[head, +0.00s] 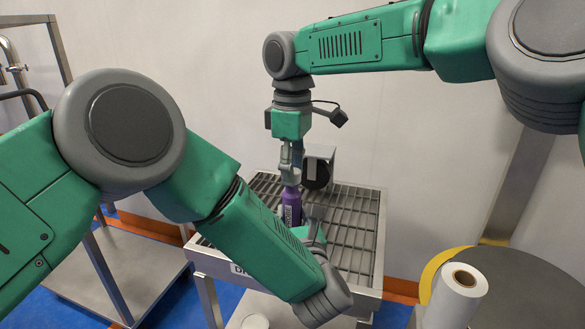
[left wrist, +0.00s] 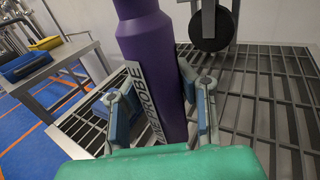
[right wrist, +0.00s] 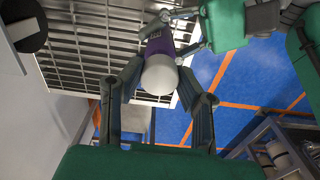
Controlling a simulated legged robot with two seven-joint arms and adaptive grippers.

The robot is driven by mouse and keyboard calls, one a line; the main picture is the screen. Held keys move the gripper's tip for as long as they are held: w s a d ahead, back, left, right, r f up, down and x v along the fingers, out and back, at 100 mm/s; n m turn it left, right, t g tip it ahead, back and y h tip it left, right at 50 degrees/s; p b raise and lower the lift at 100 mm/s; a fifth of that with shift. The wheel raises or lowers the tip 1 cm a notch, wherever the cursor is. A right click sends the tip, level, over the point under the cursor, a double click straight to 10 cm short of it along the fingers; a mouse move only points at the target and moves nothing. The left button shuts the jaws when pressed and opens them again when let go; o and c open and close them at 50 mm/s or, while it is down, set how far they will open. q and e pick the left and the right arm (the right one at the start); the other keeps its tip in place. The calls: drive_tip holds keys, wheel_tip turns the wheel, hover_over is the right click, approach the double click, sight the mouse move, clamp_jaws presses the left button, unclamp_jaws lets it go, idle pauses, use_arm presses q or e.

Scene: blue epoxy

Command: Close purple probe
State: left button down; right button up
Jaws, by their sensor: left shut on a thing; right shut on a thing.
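The purple probe (head: 291,206) stands upright over the slatted rack, with a label on its side. In the left wrist view the purple probe (left wrist: 148,62) rises between the fingers of my left gripper (left wrist: 165,115), which is shut on its lower body. In the head view my left gripper (head: 312,238) comes in from the lower side, partly hidden by my arm. My right gripper (head: 291,165) points down from above and is shut on the probe's top. In the right wrist view a pale round cap (right wrist: 160,75) sits at the probe's upper end, between the fingers of my right gripper (right wrist: 160,88).
The metal slatted rack (head: 350,215) lies under the probe. A grey device with a black round part (head: 317,172) stands behind it. A white roll (head: 458,295) is on a round stand at lower right. A metal cart (head: 120,270) stands at left.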

drive_tip(key=m, duration=0.7)
drive_tip(key=shift+m, duration=0.3)
drive_tip(key=m, duration=0.5)
drive_tip(key=shift+a, duration=0.1)
drive_tip(key=m, duration=0.4)
drive_tip(key=shift+w, duration=0.1)
drive_tip(key=o, duration=0.8)
drive_tip(key=shift+c, duration=0.2)
drive_tip(key=shift+r, duration=2.3)
drive_tip(key=shift+c, duration=0.3)
